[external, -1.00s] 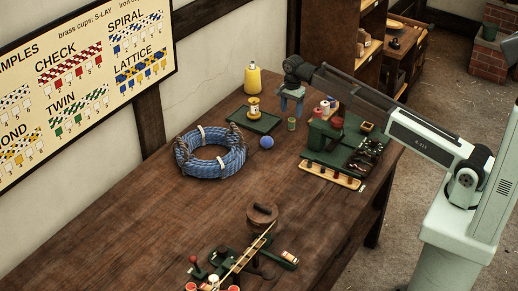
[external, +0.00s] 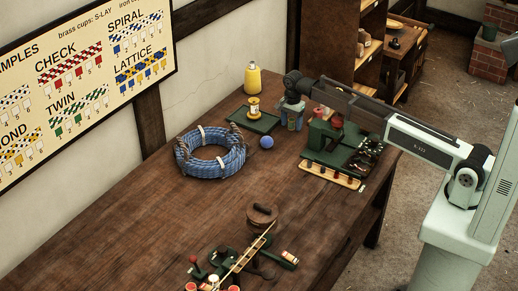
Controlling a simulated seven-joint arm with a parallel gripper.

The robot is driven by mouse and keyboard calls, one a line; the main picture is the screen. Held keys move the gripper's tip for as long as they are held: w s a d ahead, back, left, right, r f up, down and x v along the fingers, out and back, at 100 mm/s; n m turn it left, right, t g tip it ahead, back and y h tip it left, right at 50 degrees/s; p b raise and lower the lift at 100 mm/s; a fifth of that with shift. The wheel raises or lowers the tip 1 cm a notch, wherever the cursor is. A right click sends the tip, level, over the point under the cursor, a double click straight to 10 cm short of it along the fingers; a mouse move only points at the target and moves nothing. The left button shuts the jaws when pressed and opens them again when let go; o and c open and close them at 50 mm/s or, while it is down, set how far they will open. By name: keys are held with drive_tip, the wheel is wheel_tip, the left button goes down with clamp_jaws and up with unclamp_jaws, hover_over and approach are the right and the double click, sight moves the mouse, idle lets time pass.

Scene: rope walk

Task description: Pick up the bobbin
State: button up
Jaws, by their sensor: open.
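My gripper (external: 291,120) is open and low over the far part of the workbench, pointing down. A small green bobbin (external: 291,125) stands on the bench between its two fingers; the fingers hide part of it, and I cannot tell whether they touch it. A larger yellow-and-white spool (external: 253,108) stands on a dark green tray (external: 264,124) to the left of my gripper.
A blue ball (external: 266,142) and a blue rope coil (external: 211,153) lie to the left and nearer. A green machine (external: 340,152) stands close on the right. A yellow bottle (external: 252,79) stands behind. The bench (external: 190,220) is clear in the middle.

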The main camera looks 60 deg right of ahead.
drive_tip(key=shift+c, duration=0.3)
drive_tip(key=c, duration=1)
drive_tip(key=shift+r, duration=0.1)
drive_tip(key=shift+c, duration=0.2)
